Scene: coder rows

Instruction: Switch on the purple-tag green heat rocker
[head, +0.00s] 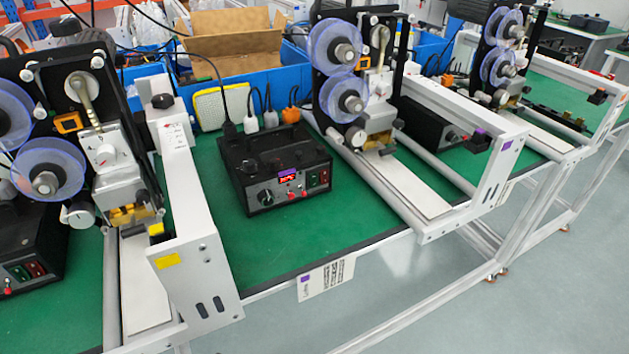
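A black control box (275,168) stands on the green bench mat in the middle of the head view. Its front panel has a lit red display (288,179) with a small purple mark above it, a black knob (265,196), a green rocker (312,181) and a red rocker (323,177). The rocker positions are too small to tell. A white card with a purple square (326,279) hangs on the bench edge below this box. A purple tag (506,145) is on the middle machine's frame. Neither gripper is in view.
Coding machines with blue reels stand left (115,170), middle (365,90) and right. The left frame (195,235) has a yellow tag (167,261). Another control box (32,250) is at far left. Cables and a yellow-white pad (222,106) lie behind. The mat before the middle box is clear.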

